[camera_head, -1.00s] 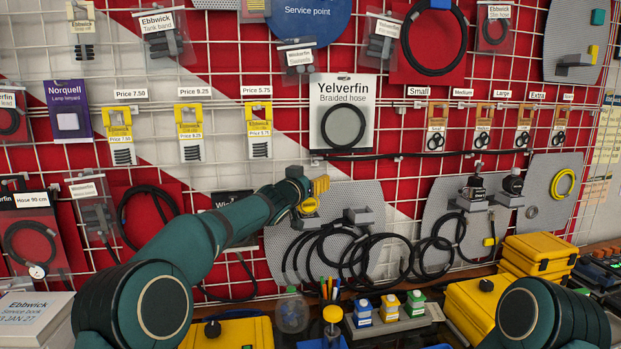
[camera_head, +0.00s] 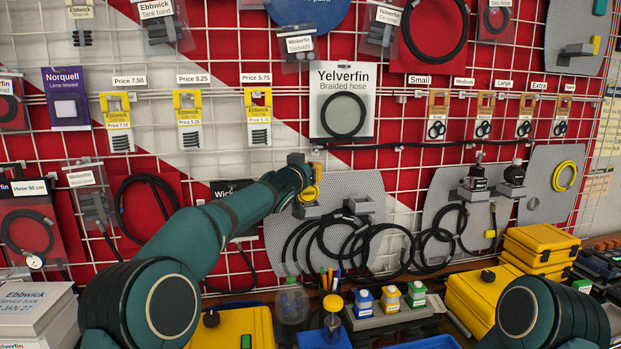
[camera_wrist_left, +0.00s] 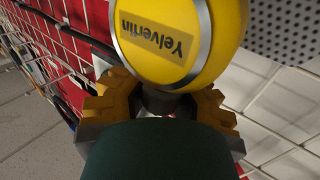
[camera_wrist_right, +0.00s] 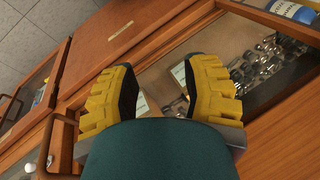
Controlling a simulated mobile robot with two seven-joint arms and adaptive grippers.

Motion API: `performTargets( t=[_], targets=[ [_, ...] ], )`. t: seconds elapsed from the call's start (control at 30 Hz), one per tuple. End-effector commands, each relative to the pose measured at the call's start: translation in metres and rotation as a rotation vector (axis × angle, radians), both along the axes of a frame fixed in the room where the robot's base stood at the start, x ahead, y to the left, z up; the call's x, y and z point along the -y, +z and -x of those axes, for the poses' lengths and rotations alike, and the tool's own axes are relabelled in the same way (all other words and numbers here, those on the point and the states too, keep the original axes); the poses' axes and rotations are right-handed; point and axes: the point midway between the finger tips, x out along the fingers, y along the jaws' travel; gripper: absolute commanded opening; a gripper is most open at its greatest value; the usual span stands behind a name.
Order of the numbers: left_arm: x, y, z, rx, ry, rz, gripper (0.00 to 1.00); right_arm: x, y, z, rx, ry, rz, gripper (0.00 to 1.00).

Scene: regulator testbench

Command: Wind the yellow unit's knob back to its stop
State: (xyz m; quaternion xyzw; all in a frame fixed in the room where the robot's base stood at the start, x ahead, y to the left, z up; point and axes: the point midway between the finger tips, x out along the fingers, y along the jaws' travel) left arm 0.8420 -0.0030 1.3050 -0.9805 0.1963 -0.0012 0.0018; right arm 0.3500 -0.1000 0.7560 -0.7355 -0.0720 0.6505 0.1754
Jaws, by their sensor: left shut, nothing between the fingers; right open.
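The yellow unit (camera_wrist_left: 190,68) fills the upper middle of the left wrist view. It is round, with a bright metal ring and an upside-down "Yelverfin" label. My left gripper (camera_wrist_left: 160,104) is at its lower edge; its yellow finger pads show on either side of a dark, stem-like part. The gripper is shut with nothing held; the fingertips are partly hidden. I cannot make out the knob clearly. In the head view the unit (camera_head: 309,193) is a small yellow patch beyond my left wrist, against the grey perforated panel. My right gripper (camera_wrist_right: 160,92) is open and empty above wooden furniture.
Black hose coils (camera_head: 350,245) hang just below and right of the unit. A yellow toolbox (camera_head: 540,243) and small bottles (camera_head: 389,296) stand on the bench below. Under my right gripper is a glass-topped case (camera_wrist_right: 150,72) with small metal parts.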

Motion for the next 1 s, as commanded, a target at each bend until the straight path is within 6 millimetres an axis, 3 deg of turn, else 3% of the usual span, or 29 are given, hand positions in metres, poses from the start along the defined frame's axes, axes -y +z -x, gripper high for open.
performTargets(
  t=[0.03, 0.3, 0.57, 1.0],
  targets=[
    [0.000, -0.005, 0.000, 0.002, 0.014, 0.002, 0.00, 0.000, -0.013, 0.000, -0.001, 0.001, 0.000, 0.47],
    [-0.001, -0.010, -0.001, -0.009, 0.103, -0.003, 0.00, 0.000, -0.045, -0.001, 0.004, 0.004, 0.001, 0.47],
    [-0.003, -0.010, -0.002, -0.016, 0.182, -0.005, 0.00, 0.001, -0.057, -0.004, 0.010, 0.002, 0.002, 0.47],
    [-0.005, -0.008, -0.002, -0.015, 0.306, -0.006, 0.00, 0.001, -0.059, -0.005, 0.013, 0.002, 0.002, 0.47]
  ],
)
